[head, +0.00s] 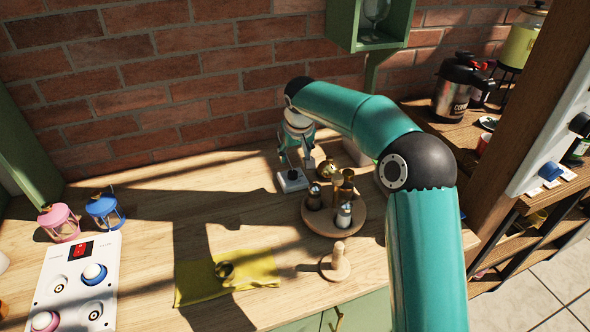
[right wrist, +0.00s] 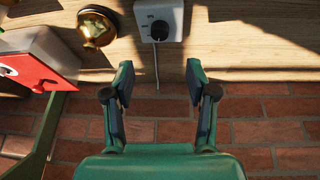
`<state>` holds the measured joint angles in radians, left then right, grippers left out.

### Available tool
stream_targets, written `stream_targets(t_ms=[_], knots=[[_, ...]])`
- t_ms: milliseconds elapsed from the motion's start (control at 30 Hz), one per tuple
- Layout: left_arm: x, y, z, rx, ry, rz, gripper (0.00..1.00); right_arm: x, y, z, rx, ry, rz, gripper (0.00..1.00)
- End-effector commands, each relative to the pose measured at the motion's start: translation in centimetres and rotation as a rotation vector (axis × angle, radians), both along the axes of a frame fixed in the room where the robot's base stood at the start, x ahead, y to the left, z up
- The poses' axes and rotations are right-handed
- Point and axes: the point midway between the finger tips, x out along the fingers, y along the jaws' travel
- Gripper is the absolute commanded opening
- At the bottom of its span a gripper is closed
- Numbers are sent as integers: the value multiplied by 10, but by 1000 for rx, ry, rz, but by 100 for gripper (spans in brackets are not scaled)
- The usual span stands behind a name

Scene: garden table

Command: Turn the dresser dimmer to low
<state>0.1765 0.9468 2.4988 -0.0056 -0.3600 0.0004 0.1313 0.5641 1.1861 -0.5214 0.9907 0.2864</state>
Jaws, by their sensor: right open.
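A small white box with a black knob, the dimmer (right wrist: 159,20), sits on the wooden top near the brick wall in the right wrist view. Small marks ring the knob, but I cannot read its setting. A thin pale cord runs from the box toward the wall. In the head view the dimmer (head: 292,182) shows as a white block, partly covered by my right gripper (head: 296,158). In the right wrist view my right gripper (right wrist: 158,78) is open and empty, its fingertips apart from the box and on either side of the cord. My left gripper is not in view.
A brass object (right wrist: 97,26) lies close beside the dimmer. A round wooden tray (head: 318,224) with shakers stands in front. A yellow cloth (head: 195,285), a white panel (head: 58,268) with knobs and two lanterns (head: 104,211) are to the left. The back left top is clear.

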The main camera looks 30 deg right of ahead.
Motion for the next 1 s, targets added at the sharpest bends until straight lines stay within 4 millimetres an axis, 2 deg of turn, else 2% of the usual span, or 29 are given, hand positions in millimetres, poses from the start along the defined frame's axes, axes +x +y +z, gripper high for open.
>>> stream_targets(t_ms=[33,300,500,700,1000], knots=[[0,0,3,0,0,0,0,4,-2,-11,0,6,0,57],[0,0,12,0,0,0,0,24,-12,-65,-1,5,0,57],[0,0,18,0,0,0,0,35,-18,-92,-2,3,0,57],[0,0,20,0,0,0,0,39,-20,-105,-2,1,0,57],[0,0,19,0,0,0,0,40,-20,-106,-2,1,0,55]])
